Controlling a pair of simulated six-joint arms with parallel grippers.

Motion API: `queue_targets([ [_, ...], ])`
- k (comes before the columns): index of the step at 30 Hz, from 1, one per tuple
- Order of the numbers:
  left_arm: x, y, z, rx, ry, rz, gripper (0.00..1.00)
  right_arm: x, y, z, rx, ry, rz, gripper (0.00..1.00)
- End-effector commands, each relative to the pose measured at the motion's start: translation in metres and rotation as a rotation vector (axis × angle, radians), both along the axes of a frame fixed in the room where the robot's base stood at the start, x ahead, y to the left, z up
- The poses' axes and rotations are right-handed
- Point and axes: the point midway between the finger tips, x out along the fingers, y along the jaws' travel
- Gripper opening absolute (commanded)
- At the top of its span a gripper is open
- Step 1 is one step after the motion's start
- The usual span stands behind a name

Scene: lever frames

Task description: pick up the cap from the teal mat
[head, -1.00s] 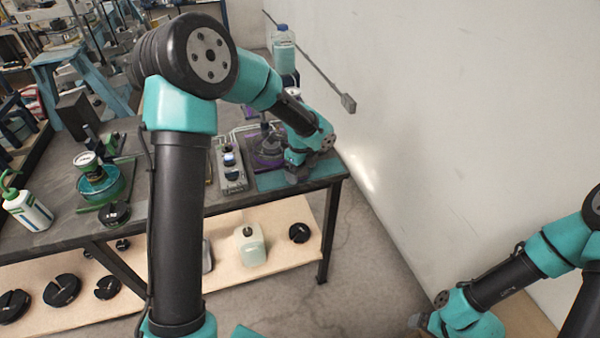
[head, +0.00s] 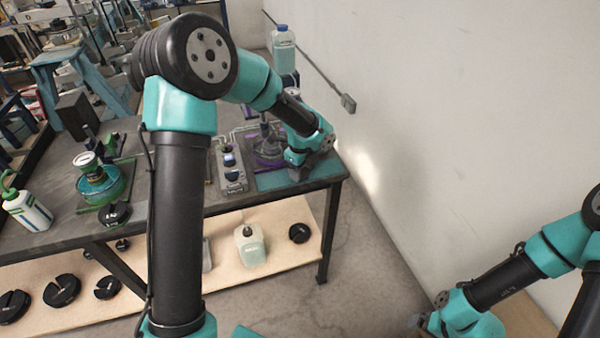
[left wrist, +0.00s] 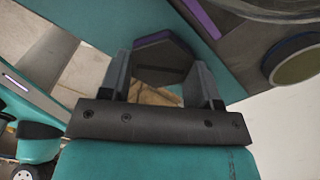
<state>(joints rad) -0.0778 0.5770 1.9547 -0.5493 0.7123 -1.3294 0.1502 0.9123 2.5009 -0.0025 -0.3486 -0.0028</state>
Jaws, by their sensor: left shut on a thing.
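My left gripper (head: 297,172) is over the teal mat (head: 268,181) at the right end of the bench. In the left wrist view, my left gripper (left wrist: 162,82) has its fingers on both sides of a dark, angular cap (left wrist: 163,60) with a purple edge, and it is shut on it. The teal mat (left wrist: 100,22) shows behind the cap. In the head view the cap is hidden by the gripper and wrist. My right gripper (head: 418,321) is low at the right, away from the bench; its fingers are too small to read.
A grey box with knobs (head: 231,170) stands just left of the mat. A dark round fixture with purple parts (head: 268,148) is behind it. A clear bottle with a blue cap (head: 284,50) stands farther back. The white wall (head: 450,120) is close on the right.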

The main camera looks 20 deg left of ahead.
Motion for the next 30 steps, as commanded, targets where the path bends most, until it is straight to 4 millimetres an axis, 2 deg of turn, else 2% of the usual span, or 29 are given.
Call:
queue_targets([
  [10, 0.001, 0.0, 0.008, 0.0, -0.002, 0.001, 0.24, 0.0, 0.0, 0.0, 0.0, 0.0, 0.0, 0.89],
  [19, 0.001, 0.0, 0.039, 0.0, -0.005, 0.0, 0.24, 0.0, 0.0, 0.0, 0.0, 0.0, 0.0, 0.89],
  [26, -0.031, -0.014, 0.04, 0.0, -0.001, -0.002, 0.24, 0.0, 0.0, 0.0, 0.0, 0.0, 0.0, 0.89],
  [30, -0.059, -0.026, 0.042, 0.0, -0.001, -0.005, 0.24, 0.0, 0.0, 0.0, 0.0, 0.0, 0.0, 0.89],
])
